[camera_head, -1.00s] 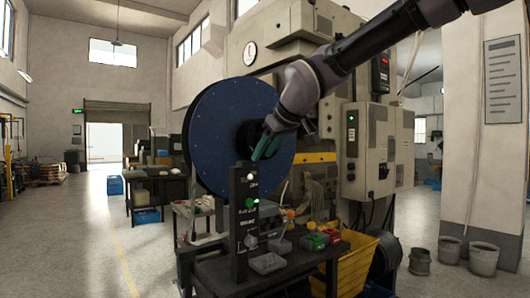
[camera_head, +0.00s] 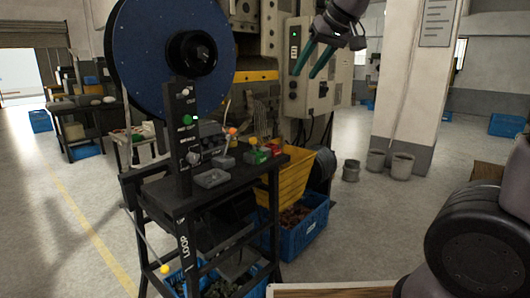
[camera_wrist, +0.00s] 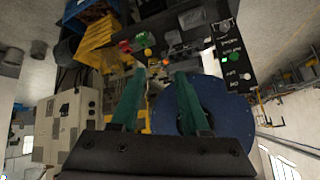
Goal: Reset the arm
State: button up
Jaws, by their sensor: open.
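My gripper (camera_head: 316,60) is in the upper right of the head view, in front of the grey machine cabinet. Its two green fingers are apart with nothing between them. In the wrist view my gripper (camera_wrist: 157,95) also shows open and empty. Beyond the fingers there are the blue reel (camera_wrist: 222,108) at the right and the control post (camera_wrist: 232,50). In the head view the blue disc-shaped reel (camera_head: 150,55) stands left of my gripper, clear of it. The black control post (camera_head: 183,140) with a green button stands in front of the reel.
A black workbench (camera_head: 215,190) carries small grey trays and red and green items. A yellow crate (camera_head: 285,180) and a blue crate (camera_head: 303,232) stand beside it. Grey buckets (camera_head: 376,160) stand by the pillar (camera_head: 415,80). Open floor lies at the left.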

jog(key=s+d+f+m+h, duration=0.1)
jog(key=s+d+f+m, duration=0.1)
jog(key=s+d+m, duration=0.2)
jog(key=s+d+f+m+h, duration=0.1)
jog(key=s+d+f+m, duration=0.2)
jog(key=s+d, duration=0.6)
jog(key=shift+s+d+f+m+h, duration=0.25)
jog(key=shift+d+m, duration=0.25)
jog(key=shift+d, duration=0.3)
jog(key=shift+w, duration=0.1)
dwell(0.6)
